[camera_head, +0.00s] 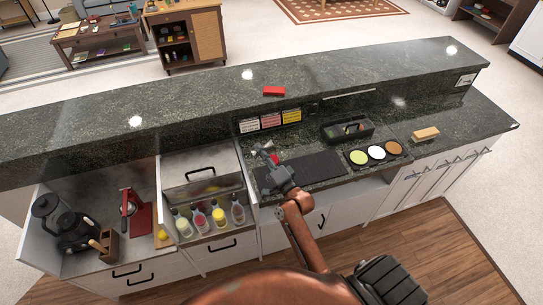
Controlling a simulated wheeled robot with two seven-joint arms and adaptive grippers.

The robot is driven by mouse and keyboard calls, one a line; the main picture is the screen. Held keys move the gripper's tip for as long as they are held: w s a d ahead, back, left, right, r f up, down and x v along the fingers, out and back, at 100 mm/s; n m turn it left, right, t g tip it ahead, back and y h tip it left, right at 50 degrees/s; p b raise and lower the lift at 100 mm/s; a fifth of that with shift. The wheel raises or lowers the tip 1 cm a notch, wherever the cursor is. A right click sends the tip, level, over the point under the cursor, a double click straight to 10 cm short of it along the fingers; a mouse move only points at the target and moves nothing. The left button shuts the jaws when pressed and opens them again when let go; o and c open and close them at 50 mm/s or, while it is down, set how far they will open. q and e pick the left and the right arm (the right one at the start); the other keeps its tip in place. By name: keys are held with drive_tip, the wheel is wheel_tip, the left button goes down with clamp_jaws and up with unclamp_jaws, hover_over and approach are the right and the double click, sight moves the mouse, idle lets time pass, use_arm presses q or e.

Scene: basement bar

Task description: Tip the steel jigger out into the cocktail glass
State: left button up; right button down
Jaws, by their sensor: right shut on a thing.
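My right gripper (273,160) is over the left end of the black bar mat, on the lower counter. It is shut on a small pale metallic thing at its fingertips, which looks like the steel jigger (265,147). The gripper hides part of it, and its tilt is too small to tell. I cannot make out the cocktail glass clearly; it may be hidden by the gripper or too small to see. My left gripper is not in view.
A black bar mat (318,167) lies on the counter. To its right are a black caddy (340,134), a tray of three coloured rounds (376,153) and a tan block (425,134). Bottles (219,217) stand left in a well. A raised ledge (200,106) runs behind.

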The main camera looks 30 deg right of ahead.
drive_tip(key=shift+r+m+p, duration=0.4)
drive_tip(key=shift+m+p, duration=0.2)
drive_tip(key=shift+p, duration=0.05)
drive_tip(key=shift+f+n+b, duration=0.7)
drive_tip(key=shift+b, duration=0.35)
drive_tip(key=shift+r+n+p, duration=0.6)
drive_tip(key=shift+n+p, duration=0.4)
drive_tip(key=shift+p, duration=0.25)
drive_tip(key=shift+f, duration=0.15)
